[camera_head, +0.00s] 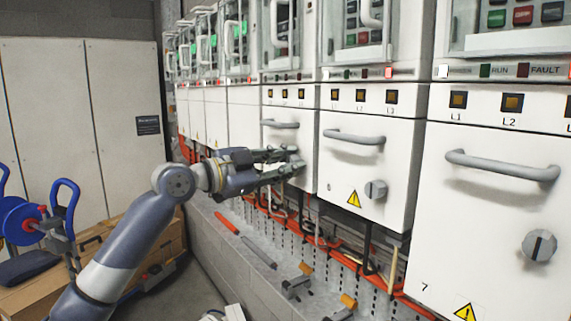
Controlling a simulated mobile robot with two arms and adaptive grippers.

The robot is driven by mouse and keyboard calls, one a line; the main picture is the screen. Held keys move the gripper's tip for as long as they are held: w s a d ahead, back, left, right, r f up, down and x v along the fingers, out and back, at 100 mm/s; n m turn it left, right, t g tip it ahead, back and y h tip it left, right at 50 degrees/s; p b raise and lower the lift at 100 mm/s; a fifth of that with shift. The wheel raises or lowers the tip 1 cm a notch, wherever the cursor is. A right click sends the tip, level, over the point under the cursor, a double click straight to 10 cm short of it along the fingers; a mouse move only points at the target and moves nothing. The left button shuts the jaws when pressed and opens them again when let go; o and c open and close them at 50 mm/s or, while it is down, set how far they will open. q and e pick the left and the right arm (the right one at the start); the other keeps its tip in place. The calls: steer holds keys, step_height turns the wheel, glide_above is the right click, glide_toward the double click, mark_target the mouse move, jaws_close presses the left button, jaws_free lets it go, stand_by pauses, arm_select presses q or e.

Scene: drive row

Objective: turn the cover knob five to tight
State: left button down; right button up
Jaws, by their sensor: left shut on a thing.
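My left gripper (292,164) reaches in from the left and is shut at the lower part of a white cover (308,142), the one just left of the cover marked 6. Its fingers are around the place where that cover's knob sits, and they hide the knob, so its turn angle cannot be seen. The cover has a grey bar handle (281,124) above the fingers and looks closed. My right gripper is not in view.
Cover 6 (350,170) and cover 7 (490,215) each carry a grey knob and a projecting handle. Below runs a ledge with orange cables (330,242) and loose tools. A blue-handled cart (66,192) and brown boxes stand at left.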

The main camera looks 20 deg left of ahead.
arm_select(q)
steer(key=shift+r, duration=0.1)
steer(key=c, duration=1.3)
jaws_free()
steer(key=shift+c, duration=0.2)
steer(key=v, duration=1.2)
